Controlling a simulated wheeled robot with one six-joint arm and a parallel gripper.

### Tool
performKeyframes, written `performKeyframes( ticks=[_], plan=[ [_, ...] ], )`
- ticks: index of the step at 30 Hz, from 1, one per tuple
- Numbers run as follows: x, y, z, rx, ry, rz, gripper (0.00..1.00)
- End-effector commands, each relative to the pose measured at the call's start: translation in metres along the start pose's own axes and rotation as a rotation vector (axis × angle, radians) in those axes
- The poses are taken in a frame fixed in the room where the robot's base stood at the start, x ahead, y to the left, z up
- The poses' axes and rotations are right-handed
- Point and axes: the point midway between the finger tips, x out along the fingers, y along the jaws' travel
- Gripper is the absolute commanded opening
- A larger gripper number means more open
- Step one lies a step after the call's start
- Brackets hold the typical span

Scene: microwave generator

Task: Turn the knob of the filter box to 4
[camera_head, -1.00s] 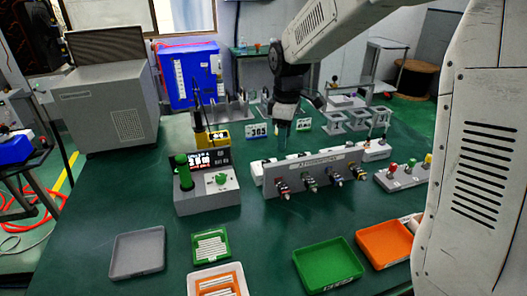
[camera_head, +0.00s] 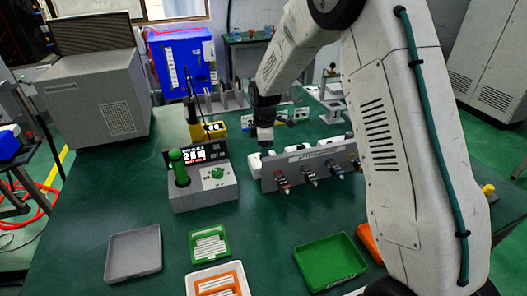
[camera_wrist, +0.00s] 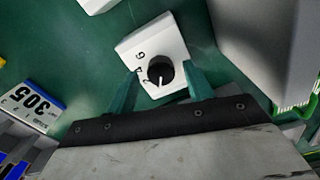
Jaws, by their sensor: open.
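The filter box appears in the wrist view as a small white box (camera_wrist: 140,45) with a round black knob (camera_wrist: 160,74). The knob has a white pointer line, directed toward the bottom of the picture. Printed digits, including a 6, 4 and 2, lie left of the knob, partly hard to read. My gripper (camera_wrist: 160,78) is open, its two teal fingers on either side of the knob in the picture. I cannot tell whether they touch it. In the head view my gripper (camera_head: 265,144) hangs above the back left of the grey valve block, where the knob cannot be seen.
The grey valve block (camera_head: 310,172) with several coloured fittings is close to my gripper. A grey control box (camera_head: 205,191) with green knobs stands left. Green (camera_head: 330,262) and grey (camera_head: 134,254) trays lie in front. A 305 label (camera_wrist: 32,103) shows at left.

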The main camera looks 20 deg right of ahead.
Motion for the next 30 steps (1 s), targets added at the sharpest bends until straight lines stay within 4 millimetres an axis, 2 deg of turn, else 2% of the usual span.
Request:
performKeyframes(
  ticks=[9,10,12,15,23,30],
  plan=[
    [0.0048,-0.0005,-0.0017,-0.002,0.0,0.001,0.52],
    [0.0048,-0.0006,-0.0018,-0.002,0.0,0.001,0.49],
    [0.0048,-0.0006,-0.002,-0.002,0.0,0.001,0.29],
    [0.0047,-0.0006,-0.0022,-0.002,0.0,0.001,0.07],
    [0.0045,-0.0006,-0.0025,0.013,0.0,0.001,0.07],
    [0.0044,-0.0006,-0.0026,0.11,0.0,0.001,0.07]
  ],
)
